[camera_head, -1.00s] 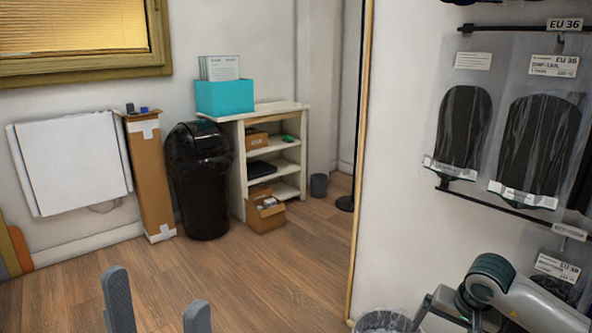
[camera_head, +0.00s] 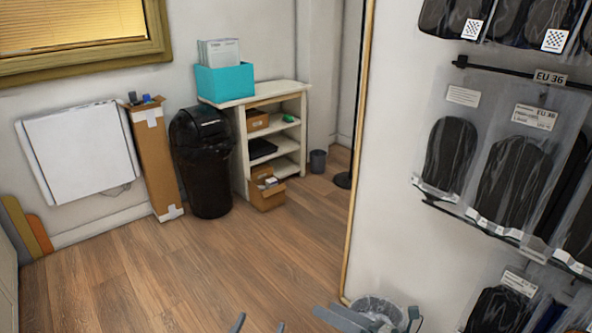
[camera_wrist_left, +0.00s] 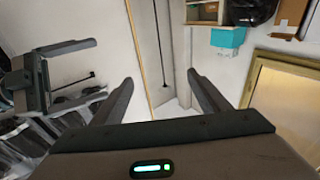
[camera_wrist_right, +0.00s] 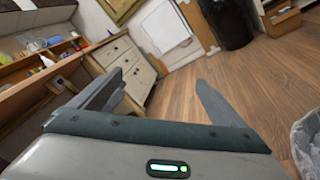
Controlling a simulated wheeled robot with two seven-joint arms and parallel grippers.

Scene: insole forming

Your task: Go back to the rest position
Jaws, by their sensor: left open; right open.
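Both of my grippers show only in part at the bottom edge of the head view. My left gripper (camera_head: 259,325) shows just its fingertips, apart and empty; in the left wrist view its two fingers (camera_wrist_left: 160,80) are spread with nothing between them. My right gripper (camera_head: 345,318) is to the right of it, near the lined waste bin (camera_head: 378,308). In the right wrist view its fingers (camera_wrist_right: 157,82) are spread and empty above the wooden floor. The right gripper (camera_wrist_left: 62,75) also appears at the left of the left wrist view, open.
Packaged insoles hang on the wall rack (camera_head: 510,75) at the right. A black bin (camera_head: 203,165), a shelf unit (camera_head: 240,150) and a tall cardboard box (camera_head: 152,165) stand at the back wall. A drawer unit (camera_wrist_right: 128,65) stands left in the right wrist view. The wooden floor (camera_head: 200,265) between is clear.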

